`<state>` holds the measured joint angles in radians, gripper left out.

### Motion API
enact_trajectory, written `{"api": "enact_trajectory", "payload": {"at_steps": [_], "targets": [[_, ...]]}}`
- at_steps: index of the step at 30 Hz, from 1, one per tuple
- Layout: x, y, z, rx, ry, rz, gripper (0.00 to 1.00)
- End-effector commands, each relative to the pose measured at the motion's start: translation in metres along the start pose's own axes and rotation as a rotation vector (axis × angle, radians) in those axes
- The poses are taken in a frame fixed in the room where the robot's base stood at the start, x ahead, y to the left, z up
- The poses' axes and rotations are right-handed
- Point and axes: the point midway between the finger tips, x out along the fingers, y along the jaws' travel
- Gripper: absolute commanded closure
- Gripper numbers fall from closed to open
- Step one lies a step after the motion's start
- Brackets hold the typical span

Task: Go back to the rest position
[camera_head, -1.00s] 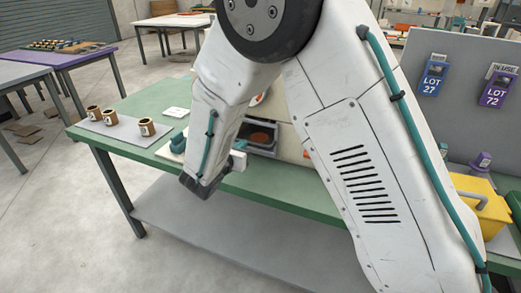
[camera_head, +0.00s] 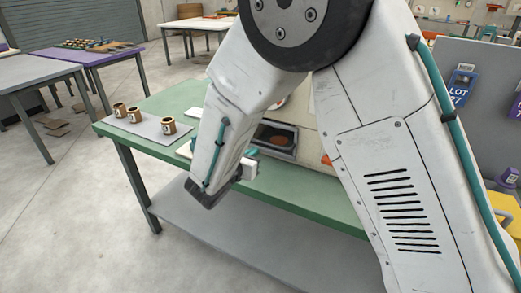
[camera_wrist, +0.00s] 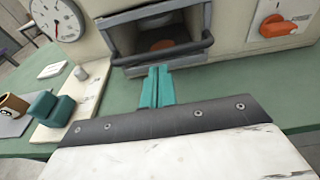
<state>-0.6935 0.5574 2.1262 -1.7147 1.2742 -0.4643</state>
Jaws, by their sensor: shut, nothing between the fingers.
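My gripper (camera_wrist: 157,87) is shut and empty, its teal fingers together in the wrist view. They point at the front of a cream machine (camera_wrist: 228,22), just short of its dark opening with a grey bar handle (camera_wrist: 165,55). Something reddish-brown lies inside the opening, which also shows in the head view (camera_head: 275,138). In the head view my white arm hides much of the machine, and my fingers are mostly hidden behind the wrist.
The green table (camera_head: 330,200) carries the machine and a grey mat (camera_head: 148,127) with brown cups. A teal block (camera_wrist: 52,108) stands beside the machine on a pale board. The machine has a dial (camera_wrist: 58,18) and an orange knob (camera_wrist: 277,26). Open floor (camera_head: 70,220) lies at left.

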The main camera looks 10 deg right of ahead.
Motion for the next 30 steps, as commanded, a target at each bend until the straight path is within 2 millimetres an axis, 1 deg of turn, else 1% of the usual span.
{"api": "enact_trajectory", "payload": {"at_steps": [1,3,9,12,16,18,20,21,23,24,26,27,29,30], "targets": [[-0.015,0.002,0.0,0.0,0.0,0.008,1.0],[-0.03,0.0,0.001,0.001,0.0,0.003,1.0],[-0.063,-0.004,0.001,0.001,0.0,-0.006,1.0],[-0.074,-0.004,0.001,0.001,0.001,-0.007,1.0],[-0.081,-0.004,0.0,0.018,0.003,-0.008,1.0],[-0.083,-0.011,-0.005,0.055,0.024,-0.038,1.0],[-0.084,-0.024,-0.013,0.084,0.051,-0.086,1.0],[-0.085,-0.035,-0.018,0.11,0.073,-0.126,1.0],[-0.089,-0.054,-0.019,0.172,0.109,-0.198,1.0],[-0.09,-0.07,-0.017,0.225,0.135,-0.259,1.0],[-0.091,-0.096,-0.011,0.316,0.173,-0.358,1.0],[-0.092,-0.112,-0.007,0.375,0.196,-0.423,1.0],[-0.094,-0.136,0.001,0.466,0.228,-0.518,1.0],[-0.097,-0.152,0.005,0.53,0.249,-0.583,1.0]]}}
